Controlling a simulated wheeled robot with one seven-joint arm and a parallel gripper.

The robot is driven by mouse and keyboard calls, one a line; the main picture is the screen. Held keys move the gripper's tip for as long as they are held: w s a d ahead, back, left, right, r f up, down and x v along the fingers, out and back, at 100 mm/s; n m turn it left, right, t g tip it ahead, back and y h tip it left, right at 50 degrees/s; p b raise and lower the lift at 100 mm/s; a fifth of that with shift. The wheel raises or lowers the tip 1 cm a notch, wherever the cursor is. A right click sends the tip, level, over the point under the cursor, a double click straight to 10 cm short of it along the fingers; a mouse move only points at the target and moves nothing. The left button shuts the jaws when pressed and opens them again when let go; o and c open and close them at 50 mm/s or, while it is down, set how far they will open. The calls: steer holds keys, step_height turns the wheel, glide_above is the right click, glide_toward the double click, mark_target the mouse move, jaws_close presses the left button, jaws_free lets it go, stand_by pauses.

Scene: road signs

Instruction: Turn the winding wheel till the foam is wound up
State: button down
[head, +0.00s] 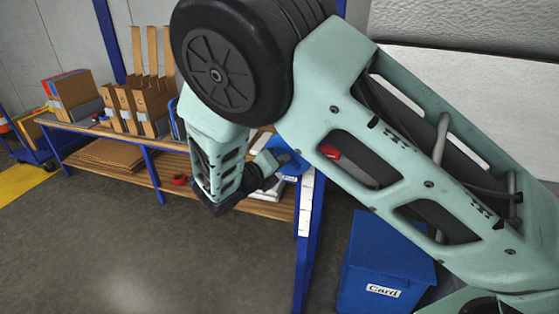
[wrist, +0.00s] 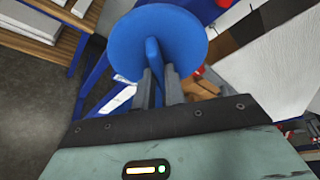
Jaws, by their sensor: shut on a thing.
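The winding wheel (wrist: 185,35) is a round blue disc at the top of the wrist view, with a raised blue grip bar (wrist: 152,55) across its face. My gripper (wrist: 158,78) has its two grey fingers on either side of this bar and is shut on it. In the head view part of the blue wheel (head: 291,161) shows beside the table's blue post, mostly hidden by my arm. A large pale sheet or roll (head: 465,115) at the right looks like the foam. How much is wound cannot be seen.
A workbench (head: 110,137) with a wooden top and cardboard boxes (head: 135,102) stands at the left. A blue bin marked "Card" (head: 380,265) stands on the floor at lower right, near a blue post (head: 307,250). The grey floor in front is clear.

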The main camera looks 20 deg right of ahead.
steer(key=m+t+y+b, duration=0.1)
steer(key=m+y+b, duration=0.1)
steer(key=m+b, duration=0.2)
steer(key=m+t+y+b, duration=0.1)
steer(key=m+b, duration=0.3)
steer(key=b, duration=0.7)
steer(key=s+d+m+t+y+b, duration=0.1)
steer(key=m+t+y+b, duration=0.1)
steer(key=b, duration=0.6)
steer(key=shift+d+f+m+y, duration=0.1)
steer(key=shift+f+m+y, duration=0.2)
steer(key=shift+m+y, duration=0.6)
steer(key=m+b, duration=0.1)
steer(key=b, duration=0.4)
steer(key=shift+d+r+t+y+b, duration=0.1)
steer(key=shift+t+y+b, duration=0.2)
steer(key=shift+t+b, duration=0.1)
steer(key=shift+r+m+b, duration=0.1)
steer(key=shift+m+b, duration=0.4)
steer(key=shift+b, duration=0.1)
steer(key=shift+r+t+b, duration=0.15)
steer(key=shift+t+b, duration=0.15)
steer(key=shift+b, duration=0.05)
steer(key=c, duration=1.5)
jaws_free()
steer(key=shift+o, duration=0.2)
